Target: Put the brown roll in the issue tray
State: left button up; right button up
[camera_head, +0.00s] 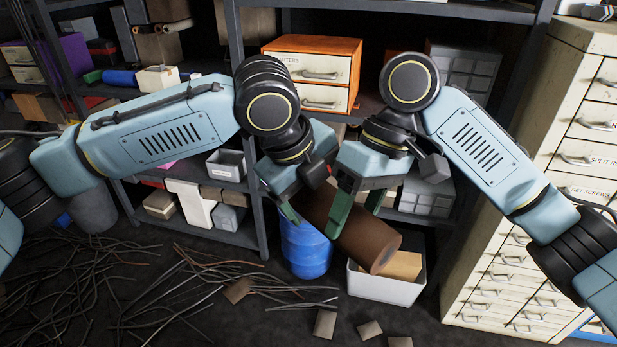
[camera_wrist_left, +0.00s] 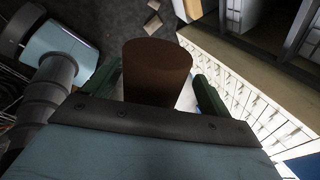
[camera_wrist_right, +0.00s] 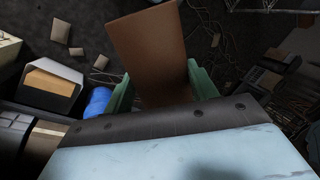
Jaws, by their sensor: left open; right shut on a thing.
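The brown roll (camera_head: 370,243) slants down to the right in the head view, its near end over a white bin (camera_head: 388,290). My right gripper (camera_head: 357,208) is shut on the roll; in the right wrist view the roll (camera_wrist_right: 150,50) runs between its green fingers. My left gripper (camera_head: 308,200) is open at the roll's upper left end. In the left wrist view the roll (camera_wrist_left: 157,70) shows between its spread fingers; I cannot tell if they touch it. No tray is legibly labelled as the issue tray. The white bin holds a tan block (camera_head: 402,266).
A blue drum (camera_head: 304,250) stands just left of the white bin. Shelving with an orange drawer box (camera_head: 312,70) and a small grey tray (camera_head: 226,166) is behind my arms. A labelled drawer cabinet (camera_head: 560,150) stands at right. Rods and scraps litter the floor at left.

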pick_arm(q)
jog(key=shift+f, duration=0.1)
jog(key=c, duration=1.1)
jog(key=shift+c, duration=0.6)
pick_arm(e)
jog(key=o, duration=1.2)
